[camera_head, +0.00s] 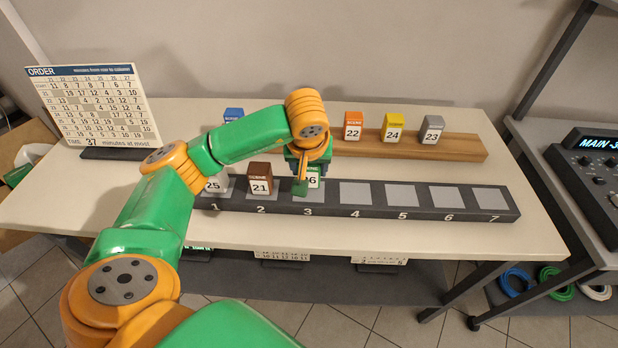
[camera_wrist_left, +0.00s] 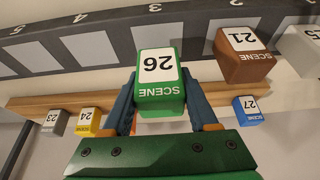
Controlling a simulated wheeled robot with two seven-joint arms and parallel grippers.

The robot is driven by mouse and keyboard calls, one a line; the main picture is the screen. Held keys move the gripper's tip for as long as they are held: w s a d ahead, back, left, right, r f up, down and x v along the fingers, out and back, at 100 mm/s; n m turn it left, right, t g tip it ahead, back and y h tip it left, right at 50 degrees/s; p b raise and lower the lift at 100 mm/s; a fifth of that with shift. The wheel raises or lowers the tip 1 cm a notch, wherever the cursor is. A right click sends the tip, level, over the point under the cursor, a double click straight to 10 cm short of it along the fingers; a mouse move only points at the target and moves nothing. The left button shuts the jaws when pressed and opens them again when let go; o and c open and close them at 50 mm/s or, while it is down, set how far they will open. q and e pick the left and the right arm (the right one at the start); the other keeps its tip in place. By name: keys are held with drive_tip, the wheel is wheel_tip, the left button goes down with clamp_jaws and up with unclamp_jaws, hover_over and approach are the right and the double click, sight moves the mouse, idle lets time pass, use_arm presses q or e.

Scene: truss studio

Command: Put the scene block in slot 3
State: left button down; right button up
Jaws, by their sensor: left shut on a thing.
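The green scene block numbered 26 (camera_head: 313,178) is at slot 3 of the dark rack (camera_head: 420,208). My left gripper (camera_head: 306,172) is shut on it and partly hides it. In the left wrist view the green block (camera_wrist_left: 160,95) sits between the two blue fingers of the left gripper (camera_wrist_left: 160,108), with the grey pad of slot 3 (camera_wrist_left: 155,34) showing just beyond it. I cannot tell whether the block touches the pad. A brown block 21 (camera_head: 260,180) stands in slot 2 and block 25 (camera_head: 214,184) in slot 1. Slots 4 to 7 are empty. My right gripper is not in view.
A wooden rail (camera_head: 460,147) at the back holds orange block 22 (camera_head: 353,126), yellow block 24 (camera_head: 392,128), grey block 23 (camera_head: 431,130) and a blue block (camera_head: 234,115). An order board (camera_head: 95,105) stands at the left. My left arm crosses the table's left side.

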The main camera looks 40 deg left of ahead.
sight(309, 178)
use_arm(q)
drive_tip(key=f, duration=0.1)
drive_tip(key=f+p, duration=0.1)
drive_tip(key=f, duration=0.1)
drive_tip(key=shift+w+a+f, duration=0.2)
drive_tip(key=shift+f, duration=0.25)
drive_tip(key=shift+c, duration=0.9)
unclamp_jaws()
